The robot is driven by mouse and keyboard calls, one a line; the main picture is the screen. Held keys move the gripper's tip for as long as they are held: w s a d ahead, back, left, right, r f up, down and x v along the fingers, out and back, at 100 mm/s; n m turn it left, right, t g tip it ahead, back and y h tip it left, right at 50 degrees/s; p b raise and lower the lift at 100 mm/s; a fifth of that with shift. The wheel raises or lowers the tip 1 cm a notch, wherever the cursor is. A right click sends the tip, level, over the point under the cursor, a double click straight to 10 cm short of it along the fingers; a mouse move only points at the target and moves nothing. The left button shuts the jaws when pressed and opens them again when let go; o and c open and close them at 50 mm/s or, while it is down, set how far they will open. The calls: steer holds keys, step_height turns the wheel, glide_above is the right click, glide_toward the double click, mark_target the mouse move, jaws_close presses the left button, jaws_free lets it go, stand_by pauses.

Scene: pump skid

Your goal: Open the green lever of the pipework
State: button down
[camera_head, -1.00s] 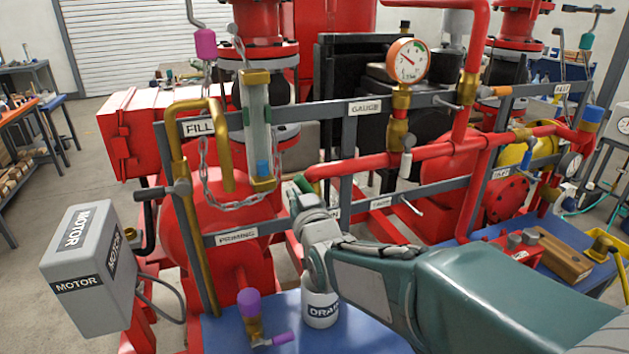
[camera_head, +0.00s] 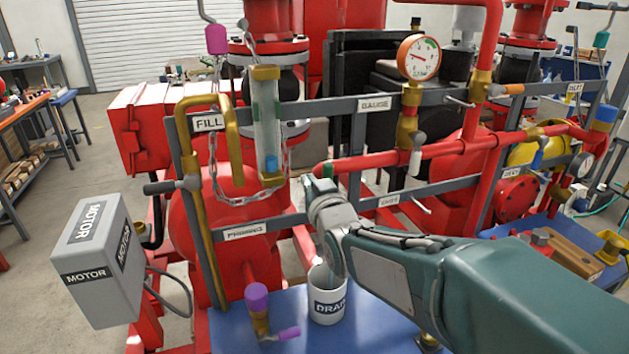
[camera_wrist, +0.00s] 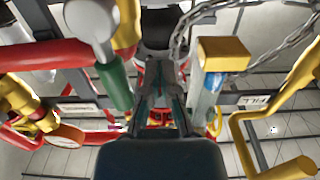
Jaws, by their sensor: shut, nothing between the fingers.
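The green lever shows in the wrist view as a green grip (camera_wrist: 114,86) on a pale metal arm, just left of my fingers. In the head view only a small green part (camera_head: 328,171) shows by the left end of the red horizontal pipe (camera_head: 385,157). The rest is hidden behind my gripper (camera_head: 321,186). My gripper is shut and empty. In the wrist view its fingers (camera_wrist: 160,74) point between the green grip and the glass sight tube. I cannot tell whether finger and lever touch.
The sight tube (camera_head: 265,125) with brass ends and a hanging chain (camera_head: 217,170) stands left of my gripper. A grey rail (camera_head: 270,227) runs close by. A white DRAIN cup (camera_head: 328,300) stands below on the blue base. A pressure gauge (camera_head: 418,57) is up right.

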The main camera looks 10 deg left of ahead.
steer(key=v, duration=0.9)
stand_by(0.4)
steer(key=s+d+f+m+g+h, duration=0.1)
steer(key=s+d+f+g+h, duration=0.15)
steer(key=d, duration=0.35)
steer(key=s+d+f+m+g+h, duration=0.2)
steer(key=s+d+h, duration=0.1)
steer(key=d, duration=0.2)
steer(key=s+d+f+m+g+h, duration=0.1)
steer(key=s+d+f+g, duration=0.1)
steer(key=s, duration=0.5)
steer(key=s+d+f+m+g+h, duration=0.1)
steer(key=s+d+f+g, duration=0.2)
steer(key=s+d, duration=0.3)
steer(key=shift+s+f+g, duration=0.25)
steer(key=shift+s+g, duration=0.3)
steer(key=shift+s, duration=0.2)
